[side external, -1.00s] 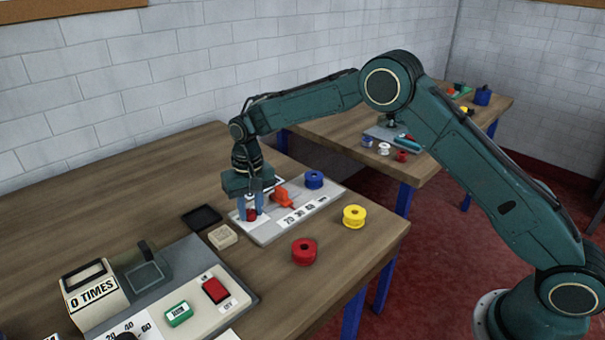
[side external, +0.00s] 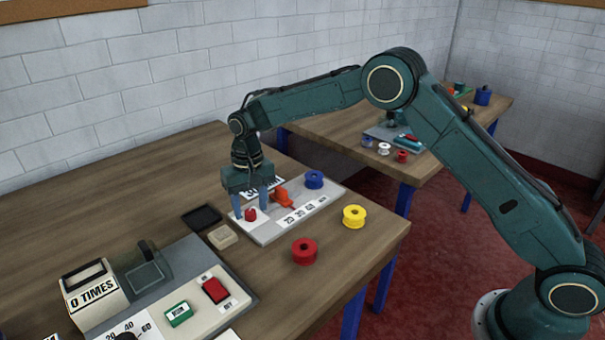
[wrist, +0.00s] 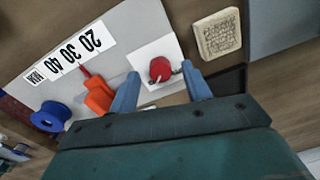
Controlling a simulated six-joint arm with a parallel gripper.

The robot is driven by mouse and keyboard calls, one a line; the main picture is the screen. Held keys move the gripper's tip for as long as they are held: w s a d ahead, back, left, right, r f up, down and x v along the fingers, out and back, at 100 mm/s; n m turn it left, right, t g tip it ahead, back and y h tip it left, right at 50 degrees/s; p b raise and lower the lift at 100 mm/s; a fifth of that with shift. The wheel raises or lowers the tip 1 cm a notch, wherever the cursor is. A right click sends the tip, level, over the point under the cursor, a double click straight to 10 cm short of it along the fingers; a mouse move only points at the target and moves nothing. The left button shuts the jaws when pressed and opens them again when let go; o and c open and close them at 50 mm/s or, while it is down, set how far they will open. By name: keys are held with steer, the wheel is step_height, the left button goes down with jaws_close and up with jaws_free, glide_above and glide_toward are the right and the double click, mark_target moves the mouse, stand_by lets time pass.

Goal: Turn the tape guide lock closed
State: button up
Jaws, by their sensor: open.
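The tape guide lock appears to be the red knob (side external: 250,214) on a white square at the near-left end of the grey guide plate (side external: 268,236). In the wrist view the red knob (wrist: 160,69) sits on its white square beyond and between my fingertips. My gripper (side external: 251,208) is open and empty, its blue fingers apart on either side of the knob and pointing down. The fingers also show in the wrist view (wrist: 161,88).
A blue spool (side external: 314,180) stands at the plate's far end. A yellow spool (side external: 354,217) and a red spool (side external: 304,251) stand on the table in front. A beige block (side external: 222,237) and black tray (side external: 201,218) lie left of the plate. A switch panel (side external: 200,290) is nearer.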

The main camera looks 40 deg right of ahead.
mark_target(253, 211)
step_height(253, 211, up, 13)
steer(key=shift+d, duration=0.3)
stand_by(0.5)
steer(key=s+d+r+t, duration=0.1)
steer(key=s+d+r, duration=0.25)
steer(key=s, duration=0.25)
steer(key=s+d+r+n+t, duration=0.1)
steer(key=s+d+r, duration=0.1)
steer(key=s+r, duration=0.35)
steer(key=s+d+r+t, duration=0.1)
steer(key=s+d+r, duration=0.1)
steer(key=s+r, duration=0.35)
steer(key=s+d+f+t, duration=0.1)
steer(key=s+d+f, duration=0.1)
steer(key=s, duration=0.9)
steer(key=s+d+f+n+t, duration=0.1)
steer(key=s+d+f, duration=0.2)
steer(key=s, duration=0.8)
steer(key=shift+s+f+t, duration=0.2)
steer(key=shift+f+t, duration=0.1)
steer(key=shift+f, duration=0.8)
